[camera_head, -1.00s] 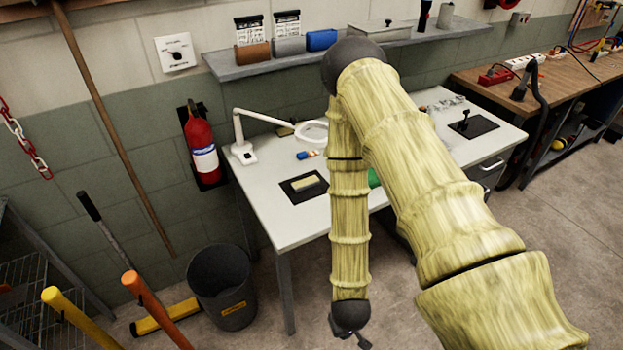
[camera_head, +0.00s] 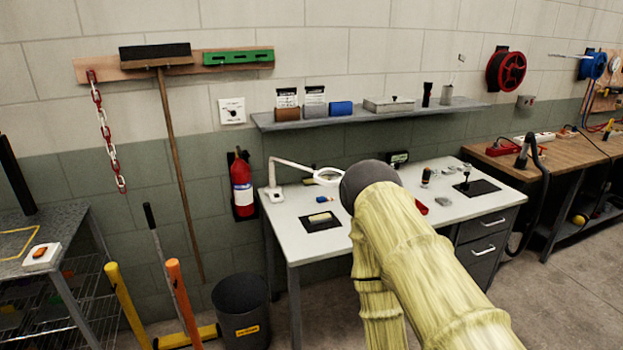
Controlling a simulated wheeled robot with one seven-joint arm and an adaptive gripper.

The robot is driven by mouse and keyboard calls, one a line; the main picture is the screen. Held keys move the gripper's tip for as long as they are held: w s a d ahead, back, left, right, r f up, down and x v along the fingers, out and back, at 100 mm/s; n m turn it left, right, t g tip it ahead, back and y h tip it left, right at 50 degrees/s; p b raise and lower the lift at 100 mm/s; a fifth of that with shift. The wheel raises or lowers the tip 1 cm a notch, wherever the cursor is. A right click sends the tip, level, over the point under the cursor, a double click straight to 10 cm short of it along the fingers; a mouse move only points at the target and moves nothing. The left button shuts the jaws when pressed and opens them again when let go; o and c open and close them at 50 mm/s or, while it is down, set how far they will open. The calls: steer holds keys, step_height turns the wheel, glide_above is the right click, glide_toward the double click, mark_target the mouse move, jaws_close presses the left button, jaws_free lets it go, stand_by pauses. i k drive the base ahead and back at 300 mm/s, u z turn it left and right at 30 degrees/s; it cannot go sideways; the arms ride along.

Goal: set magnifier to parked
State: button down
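The magnifier (camera_head: 327,176) is a white ring lens on a jointed white arm. Its base (camera_head: 273,193) stands at the back left of the white desk (camera_head: 300,239). The arm rises from the base and runs to the right, holding the ring above the desktop. My arm, with pale yellow ribbed sleeves, covers the desk's middle and front, just right of the ring in the picture. My gripper is not visible; the lower part of my arm runs out of the bottom of the view.
A black mat (camera_head: 320,222) with a small pale block lies below the ring. A shelf (camera_head: 375,115) hangs above the desk. A fire extinguisher (camera_head: 241,185) is on the wall to the left. A bin (camera_head: 240,308) and yellow and orange posts stand at the lower left.

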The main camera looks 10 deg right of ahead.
mark_target(332, 184)
steer(key=u, duration=0.8)
steer(key=i, duration=0.75)
steer(key=z, duration=0.65)
steer(key=i, duration=0.65)
steer(key=z, duration=0.65)
